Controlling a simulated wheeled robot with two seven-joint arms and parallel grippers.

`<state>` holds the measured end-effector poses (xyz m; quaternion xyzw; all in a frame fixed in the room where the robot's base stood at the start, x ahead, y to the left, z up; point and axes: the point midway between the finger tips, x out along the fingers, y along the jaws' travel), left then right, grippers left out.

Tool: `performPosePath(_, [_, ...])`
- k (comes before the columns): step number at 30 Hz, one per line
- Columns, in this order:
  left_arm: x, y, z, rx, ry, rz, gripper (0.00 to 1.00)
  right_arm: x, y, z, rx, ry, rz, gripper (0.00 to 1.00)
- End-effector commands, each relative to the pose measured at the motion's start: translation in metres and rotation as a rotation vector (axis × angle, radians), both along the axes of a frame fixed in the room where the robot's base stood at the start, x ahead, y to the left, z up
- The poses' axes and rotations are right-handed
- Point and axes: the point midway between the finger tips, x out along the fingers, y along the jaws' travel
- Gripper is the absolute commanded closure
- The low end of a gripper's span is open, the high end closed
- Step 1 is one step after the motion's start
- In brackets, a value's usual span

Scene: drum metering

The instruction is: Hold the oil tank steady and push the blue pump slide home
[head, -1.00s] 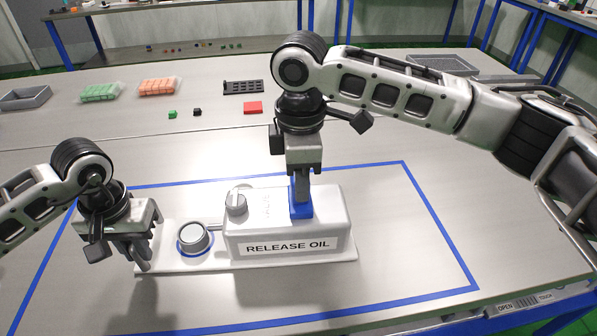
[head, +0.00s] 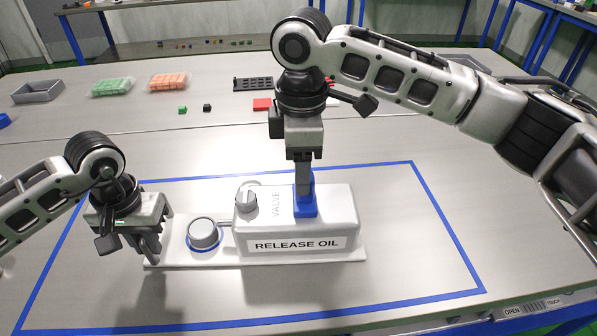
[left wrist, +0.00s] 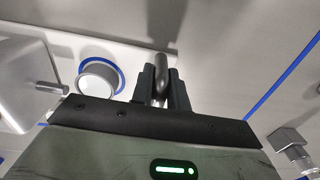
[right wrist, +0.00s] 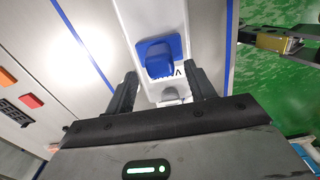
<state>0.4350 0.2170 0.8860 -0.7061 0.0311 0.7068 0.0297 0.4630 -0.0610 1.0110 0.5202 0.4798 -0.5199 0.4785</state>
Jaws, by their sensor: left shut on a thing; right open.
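The oil tank is a white box (head: 345,212) labelled RELEASE OIL on a flat white base plate. The blue pump slide (head: 306,210) sits upright on its top; it also shows in the right wrist view (right wrist: 172,47). My right gripper (head: 304,190) points down at the slide, open; in the right wrist view its fingers (right wrist: 164,85) are spread apart, with the slide between and beyond their tips. My left gripper (head: 150,248) is at the plate's left end. In the left wrist view its fingers (left wrist: 161,88) are shut on a grey bar handle (left wrist: 161,66).
A grey knob (head: 247,198) marked VALVE and a round cup (head: 203,232) with a blue ring sit left of the slide. Blue tape (head: 440,220) frames the area. Trays (head: 37,93) and small blocks (head: 182,110) lie far back. The table right of the tank is clear.

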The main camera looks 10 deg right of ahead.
Motion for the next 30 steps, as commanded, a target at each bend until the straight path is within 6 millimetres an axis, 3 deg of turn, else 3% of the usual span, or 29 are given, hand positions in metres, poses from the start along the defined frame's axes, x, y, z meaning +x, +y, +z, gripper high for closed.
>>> performPosePath(6, [0.001, 0.001, 0.002, 0.001, -0.004, 0.007, 1.00, 0.001, 0.001, 0.050, 0.003, -0.003, 0.000, 0.45])
performPosePath(12, [0.002, 0.002, 0.001, 0.002, -0.004, 0.008, 1.00, 0.000, 0.001, 0.083, 0.003, -0.001, 0.000, 0.45])
performPosePath(18, [0.002, 0.002, 0.001, 0.002, -0.004, 0.008, 1.00, 0.000, 0.001, 0.096, 0.002, 0.000, 0.001, 0.45])
performPosePath(29, [0.002, 0.002, 0.001, 0.003, -0.004, 0.008, 1.00, 0.000, 0.001, 0.096, 0.002, 0.000, 0.001, 0.45])
performPosePath(30, [0.002, 0.002, 0.001, 0.003, -0.004, 0.008, 0.73, 0.000, 0.001, 0.096, 0.002, 0.000, 0.001, 0.45])
